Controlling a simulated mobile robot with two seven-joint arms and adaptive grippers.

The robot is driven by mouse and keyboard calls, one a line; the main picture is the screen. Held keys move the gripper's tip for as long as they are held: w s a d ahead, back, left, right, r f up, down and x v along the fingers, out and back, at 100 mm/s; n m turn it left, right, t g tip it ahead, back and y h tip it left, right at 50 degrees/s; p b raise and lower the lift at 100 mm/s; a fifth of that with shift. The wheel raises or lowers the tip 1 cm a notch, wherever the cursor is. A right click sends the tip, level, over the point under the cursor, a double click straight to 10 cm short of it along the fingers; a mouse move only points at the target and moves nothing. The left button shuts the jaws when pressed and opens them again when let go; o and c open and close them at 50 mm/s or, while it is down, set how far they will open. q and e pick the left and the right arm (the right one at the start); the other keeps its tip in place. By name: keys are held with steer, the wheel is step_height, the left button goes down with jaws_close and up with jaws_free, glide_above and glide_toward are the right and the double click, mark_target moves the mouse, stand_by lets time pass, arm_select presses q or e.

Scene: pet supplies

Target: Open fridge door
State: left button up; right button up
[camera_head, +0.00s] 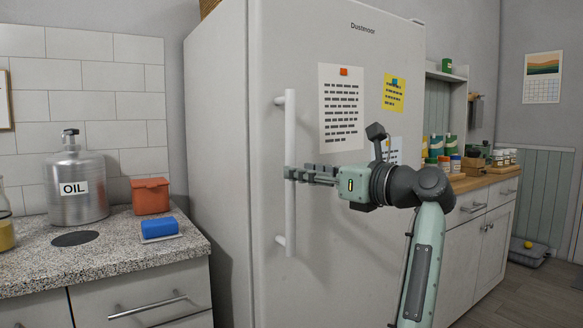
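The tall light-grey fridge (220,130) stands in the middle of the head view, and its door (350,270) looks shut. A long white vertical handle (290,225) is on the left side of the door.
A granite counter (110,262) at left holds an oil can (77,185), an orange box (151,197) and a blue block (160,227). Papers hang on the door. At right, a wooden counter (480,182) with several jars stands beside the fridge. Floor (540,295) shows at lower right.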

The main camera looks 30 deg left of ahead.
arm_select(q)
steer(key=shift+w+a+p, duration=0.15)
steer(key=shift+w+a, duration=0.1)
steer(key=shift+a, duration=0.85)
steer(key=shift+w+a+p, duration=0.15)
steer(key=shift+w+a, duration=0.05)
steer(key=shift+a, duration=0.85)
arm_select(e)
steer(key=shift+s+f, duration=0.1)
steer(key=shift+f, duration=0.85)
arm_select(q)
steer(key=shift+c, duration=0.6)
jaws_close()
